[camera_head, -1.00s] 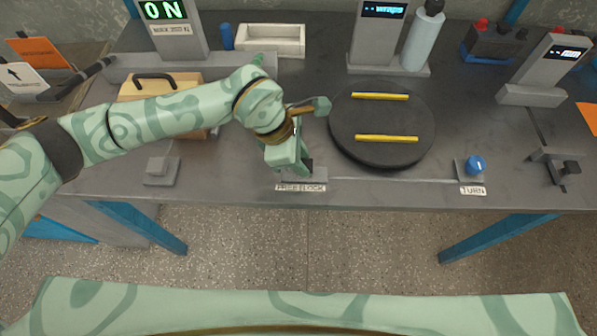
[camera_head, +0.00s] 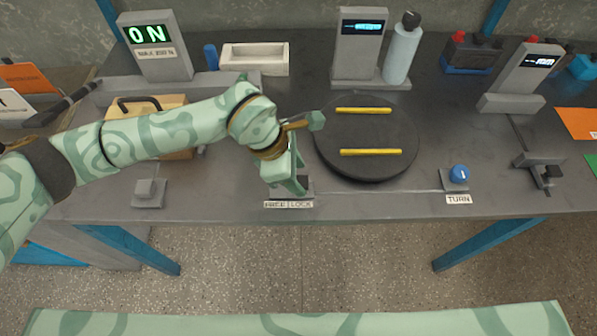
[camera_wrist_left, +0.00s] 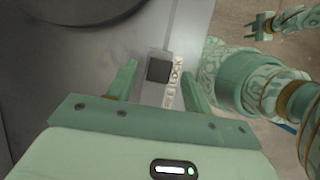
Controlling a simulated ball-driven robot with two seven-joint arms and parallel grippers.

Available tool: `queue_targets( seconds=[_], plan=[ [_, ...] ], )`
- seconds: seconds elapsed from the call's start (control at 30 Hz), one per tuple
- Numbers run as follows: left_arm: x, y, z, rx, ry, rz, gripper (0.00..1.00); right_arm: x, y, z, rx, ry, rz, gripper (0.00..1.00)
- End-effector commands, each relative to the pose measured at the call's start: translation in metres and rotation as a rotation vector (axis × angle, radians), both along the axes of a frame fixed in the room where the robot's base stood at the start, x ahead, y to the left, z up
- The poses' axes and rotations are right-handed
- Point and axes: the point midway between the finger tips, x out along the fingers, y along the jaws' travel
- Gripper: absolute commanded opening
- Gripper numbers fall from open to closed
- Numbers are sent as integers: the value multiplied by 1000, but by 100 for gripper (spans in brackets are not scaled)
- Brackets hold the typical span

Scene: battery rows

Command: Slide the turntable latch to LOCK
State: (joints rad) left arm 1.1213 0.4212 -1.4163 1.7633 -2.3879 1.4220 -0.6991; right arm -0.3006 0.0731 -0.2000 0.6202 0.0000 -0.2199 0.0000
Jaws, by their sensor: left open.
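The turntable (camera_head: 366,165) is a dark round disc with two yellow bars. The latch is a dark square knob (camera_wrist_left: 159,70) on a grey base at the table's front edge, beside the FREE LOCK label (camera_head: 288,204). In the left wrist view the knob is beside the LOCK end of that label. My left gripper (camera_wrist_left: 160,75) is open, with one finger on each side of the knob. I cannot tell whether a finger touches it. In the head view the gripper (camera_head: 296,180) partly hides the latch. My right gripper (camera_wrist_left: 261,26) is small in the left wrist view, away from the table.
A blue TURN knob (camera_head: 459,173) is right of the turntable. A grey block (camera_head: 149,193) is left of the latch, and a wooden box (camera_head: 160,108) stands behind my left arm. A display (camera_head: 359,45) and a bottle (camera_head: 402,50) stand behind the turntable.

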Motion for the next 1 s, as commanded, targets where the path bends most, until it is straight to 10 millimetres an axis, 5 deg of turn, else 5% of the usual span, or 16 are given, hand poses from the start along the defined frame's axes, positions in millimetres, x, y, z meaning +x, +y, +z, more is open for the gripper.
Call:
queue_targets(
  seconds=[0.5,0.7,1.0],
  plan=[
    [1,47,120,-1,-5,0,51,9,-7,28,-9,-21,4,36],
    [1,56,140,-1,-3,-2,51,10,-7,30,-8,-23,4,36],
    [0,57,143,-1,-1,-2,51,10,-7,30,-8,-23,4,36]
  ],
)
